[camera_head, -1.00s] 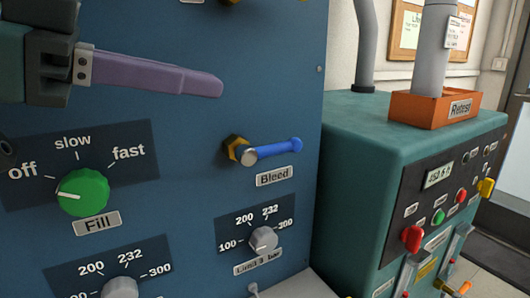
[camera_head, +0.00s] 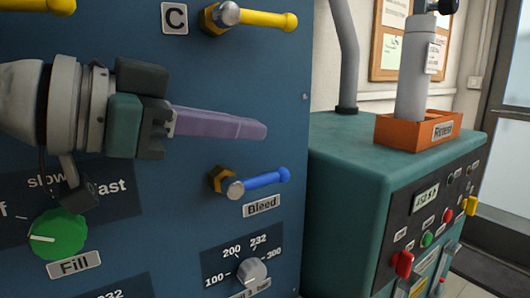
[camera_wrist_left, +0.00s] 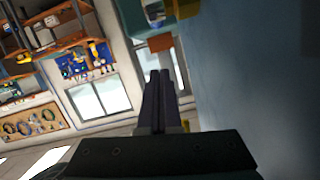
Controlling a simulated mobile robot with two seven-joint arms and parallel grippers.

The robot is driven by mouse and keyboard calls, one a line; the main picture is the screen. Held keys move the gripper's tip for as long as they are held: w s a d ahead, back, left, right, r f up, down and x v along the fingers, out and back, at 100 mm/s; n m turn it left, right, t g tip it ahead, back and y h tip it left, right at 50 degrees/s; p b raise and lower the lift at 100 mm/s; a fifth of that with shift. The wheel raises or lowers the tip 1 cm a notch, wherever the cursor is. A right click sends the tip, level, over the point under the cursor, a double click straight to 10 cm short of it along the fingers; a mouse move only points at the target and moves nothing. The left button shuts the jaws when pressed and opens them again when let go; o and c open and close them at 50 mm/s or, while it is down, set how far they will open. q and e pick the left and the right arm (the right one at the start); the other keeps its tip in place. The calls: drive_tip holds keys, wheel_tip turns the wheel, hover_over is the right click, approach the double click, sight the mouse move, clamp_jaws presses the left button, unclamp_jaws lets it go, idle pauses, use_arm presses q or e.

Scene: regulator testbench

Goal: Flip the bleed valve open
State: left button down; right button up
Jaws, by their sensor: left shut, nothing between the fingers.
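The bleed valve (camera_head: 257,180) is a blue lever on a brass hex fitting on the dark blue panel. Its lever points right, tilted slightly up, above the "Bleed" label (camera_head: 262,205). My left gripper (camera_head: 262,131) comes in from the left with its purple fingers shut and empty. The fingertips appear above the lever in the head view, with a visible gap between them. In the left wrist view the shut fingers (camera_wrist_left: 159,88) point away along the panel face. The lever cannot be made out there. My right gripper is not in view.
Yellow-handled valves (camera_head: 255,19) are above on the panel. The green Fill knob (camera_head: 57,234) is at lower left and a grey limit knob (camera_head: 251,271) is below the bleed valve. A teal cabinet (camera_head: 350,150) carrying an orange Retest tray (camera_head: 392,131) stands to the right.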

sight(258, 180)
use_arm(q)
drive_tip(key=f, duration=0.1)
drive_tip(key=w+d+f, duration=0.1)
drive_tip(key=f, duration=0.1)
drive_tip(key=w+f, duration=0.1)
drive_tip(key=shift+w+d+f, duration=0.15)
drive_tip(key=shift+d+f, duration=0.1)
drive_tip(key=shift+f, duration=0.05)
drive_tip(key=shift+d+r+p, duration=0.1)
drive_tip(key=shift+r+p, duration=0.05)
drive_tip(key=shift+p, duration=0.25)
